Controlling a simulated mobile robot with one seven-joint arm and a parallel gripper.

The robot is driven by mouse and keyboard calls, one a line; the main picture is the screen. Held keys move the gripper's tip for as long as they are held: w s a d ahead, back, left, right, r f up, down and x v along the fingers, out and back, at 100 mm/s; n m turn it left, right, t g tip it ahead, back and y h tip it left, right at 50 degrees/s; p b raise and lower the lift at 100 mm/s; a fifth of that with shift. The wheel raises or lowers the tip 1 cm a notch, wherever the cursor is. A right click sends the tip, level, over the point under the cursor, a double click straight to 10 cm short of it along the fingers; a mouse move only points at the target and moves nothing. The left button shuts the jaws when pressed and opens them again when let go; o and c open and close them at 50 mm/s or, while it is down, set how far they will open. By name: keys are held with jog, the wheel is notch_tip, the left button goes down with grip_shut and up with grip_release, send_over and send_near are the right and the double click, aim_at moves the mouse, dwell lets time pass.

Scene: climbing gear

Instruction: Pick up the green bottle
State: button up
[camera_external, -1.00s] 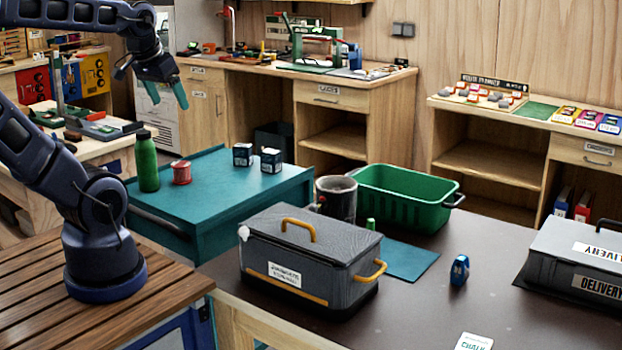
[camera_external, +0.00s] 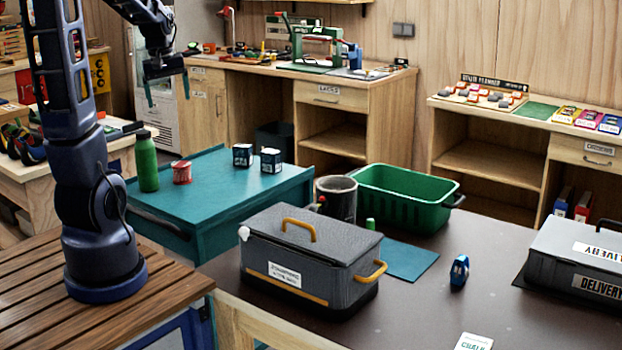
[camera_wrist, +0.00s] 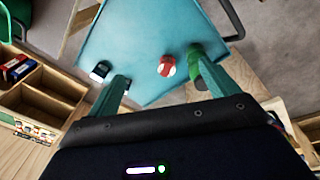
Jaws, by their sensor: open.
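The green bottle (camera_external: 146,165) stands upright on the near left part of the teal cart top (camera_external: 215,185), with a dark cap. In the wrist view the green bottle (camera_wrist: 194,49) shows beside the right finger, which partly hides it. My gripper (camera_external: 168,94) is open and empty, pointing down above the cart, higher than the bottle and apart from it. In the wrist view my gripper (camera_wrist: 162,72) has its two teal fingers spread, with the red spool between their tips in the picture.
The red spool (camera_external: 181,172) stands just right of the bottle. Two small dark boxes (camera_external: 242,154) (camera_external: 270,160) stand farther right on the cart. A lidded grey box (camera_external: 310,262), a dark mug (camera_external: 337,197) and a green basket (camera_external: 400,210) are on the dark table.

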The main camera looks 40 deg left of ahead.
aim_at(144, 132)
jog(key=a+f+n, duration=0.2)
jog(key=a+f, duration=0.1)
jog(key=a, duration=0.2)
jog(key=w+a+f+n+g, duration=0.1)
jog(key=a+f+n, duration=0.1)
jog(key=a, duration=0.3)
jog(key=w+a+f+n, duration=0.1)
jog(key=a+f+n, duration=0.1)
jog(key=a+f, duration=0.2)
jog(key=shift+a+n+g, duration=0.4)
jog(key=shift+a, duration=0.55)
notch_tip(144, 132, down, 6)
jog(key=shift+a, duration=0.15)
jog(key=shift+a+f, duration=0.15)
jog(key=shift+f, duration=1.1)
jog(key=shift+a+f, duration=0.15)
jog(key=shift+f, duration=1.1)
jog(key=shift+c, duration=0.5)
jog(key=c, duration=1.2)
jog(key=shift+o, duration=0.2)
